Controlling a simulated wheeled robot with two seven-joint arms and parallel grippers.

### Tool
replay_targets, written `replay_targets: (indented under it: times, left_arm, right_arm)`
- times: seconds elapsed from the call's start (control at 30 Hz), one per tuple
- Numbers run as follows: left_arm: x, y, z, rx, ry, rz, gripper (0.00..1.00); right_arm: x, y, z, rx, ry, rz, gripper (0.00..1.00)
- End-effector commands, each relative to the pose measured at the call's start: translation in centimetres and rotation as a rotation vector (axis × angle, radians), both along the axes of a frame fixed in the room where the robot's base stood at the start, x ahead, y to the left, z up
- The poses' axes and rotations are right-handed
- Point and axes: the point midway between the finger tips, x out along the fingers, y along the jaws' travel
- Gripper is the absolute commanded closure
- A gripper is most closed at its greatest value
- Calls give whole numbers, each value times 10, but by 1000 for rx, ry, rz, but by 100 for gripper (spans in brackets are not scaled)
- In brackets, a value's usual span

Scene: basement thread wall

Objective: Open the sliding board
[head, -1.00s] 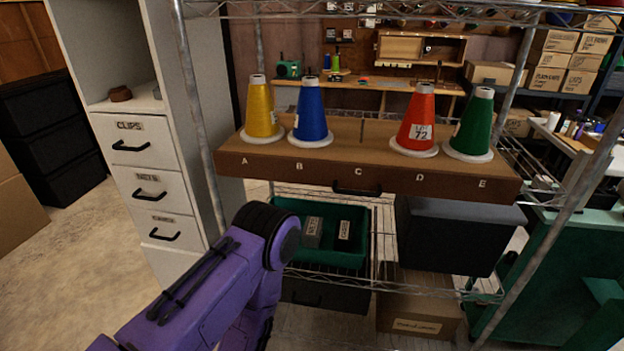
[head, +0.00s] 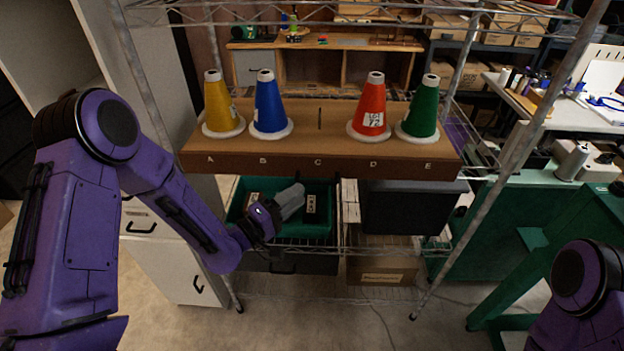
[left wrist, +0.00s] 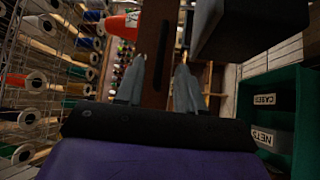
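The brown sliding board (head: 330,163) lies on a wire shelf, with letters A to E on its front edge. Yellow (head: 217,105), blue (head: 267,105), red (head: 371,108) and green (head: 422,108) cones stand upright on it. A dark slot shows in its top near C. My left gripper (head: 297,194) is below and in front of the board, over the green bin. In the left wrist view, its fingers (left wrist: 163,75) are apart and empty, with a brown surface, likely the board, beyond them. My right gripper is out of view.
The green bin (head: 236,208) and a dark bin (head: 410,208) sit on the lower shelf. Metal shelf posts (head: 507,160) stand at both sides. A white drawer cabinet (head: 165,265) is at left, and a green bench (head: 500,225) is at right.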

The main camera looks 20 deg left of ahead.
Motion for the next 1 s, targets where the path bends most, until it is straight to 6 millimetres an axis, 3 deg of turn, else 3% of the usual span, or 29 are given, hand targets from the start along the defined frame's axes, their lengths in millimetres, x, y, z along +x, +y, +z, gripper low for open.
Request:
replay_targets:
  times: [0.1,0.27,0.6,0.7,0.73,1.0]
  left_arm:
    - [23,-14,7,3,1,-2,62]
    - [43,-25,8,3,1,0,62]
    - [49,-29,6,2,2,0,62]
    - [49,-29,6,2,2,0,95]
    - [49,-29,6,2,2,0,100]
    - [50,-32,6,2,3,-6,100]
  right_arm:
    - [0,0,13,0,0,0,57]
    - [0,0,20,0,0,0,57]
    - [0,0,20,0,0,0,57]
    - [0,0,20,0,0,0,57]
    - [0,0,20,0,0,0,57]
    - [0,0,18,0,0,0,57]
